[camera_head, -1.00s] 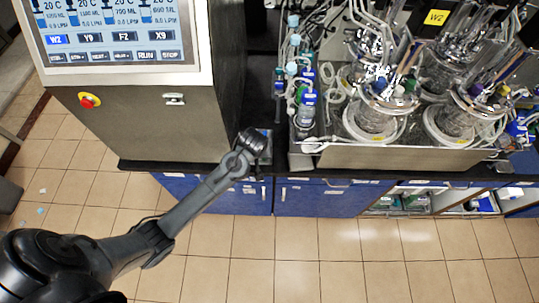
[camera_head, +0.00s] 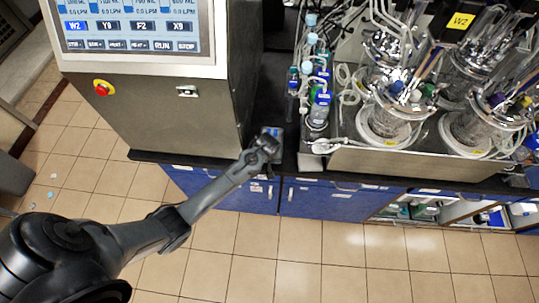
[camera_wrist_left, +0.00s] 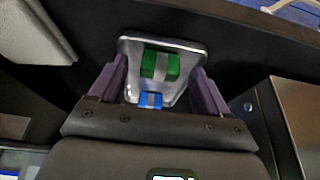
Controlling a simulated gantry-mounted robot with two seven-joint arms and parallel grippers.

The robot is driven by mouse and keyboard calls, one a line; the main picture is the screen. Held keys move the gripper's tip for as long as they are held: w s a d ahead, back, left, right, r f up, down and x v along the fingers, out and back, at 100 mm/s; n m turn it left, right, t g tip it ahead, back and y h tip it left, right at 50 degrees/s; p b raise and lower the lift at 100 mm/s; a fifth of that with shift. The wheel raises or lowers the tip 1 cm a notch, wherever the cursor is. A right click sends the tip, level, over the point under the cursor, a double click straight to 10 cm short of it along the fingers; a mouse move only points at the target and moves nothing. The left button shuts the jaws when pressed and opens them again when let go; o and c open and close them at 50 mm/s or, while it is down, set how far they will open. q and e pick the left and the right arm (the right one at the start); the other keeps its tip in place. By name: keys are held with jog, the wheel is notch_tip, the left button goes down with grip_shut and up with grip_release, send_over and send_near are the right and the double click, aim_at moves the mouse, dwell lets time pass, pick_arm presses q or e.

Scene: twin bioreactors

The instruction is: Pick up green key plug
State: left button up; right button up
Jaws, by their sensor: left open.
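The green key plug (camera_wrist_left: 160,64) lies in a small metal tray (camera_wrist_left: 130,46) in the left wrist view, with a pale band across its middle. A smaller blue piece (camera_wrist_left: 150,99) sits in the same tray, nearer my gripper. My left gripper (camera_wrist_left: 157,77) is open, with one purple finger on each side of the tray and nothing held. Whether its fingertips touch the tray I cannot tell. In the head view my left gripper (camera_head: 268,142) is over the dark bench edge, and the plug cannot be made out there. My right gripper is not in view.
A control cabinet (camera_head: 160,115) with a screen and red button stands left of the gripper. Right of it are small bottles (camera_head: 319,105), tubing and glass bioreactors (camera_head: 390,122) in a metal tray (camera_head: 400,165). Blue drawers (camera_head: 325,200) are below.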

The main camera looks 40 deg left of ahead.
pick_arm(q)
jog(key=shift+w+a+f, duration=0.1)
jog(key=shift+w+f, duration=0.05)
jog(key=shift+f, duration=0.25)
jog(key=c, duration=1.2)
jog(key=shift+o, duration=0.2)
jog(key=shift+r, duration=0.15)
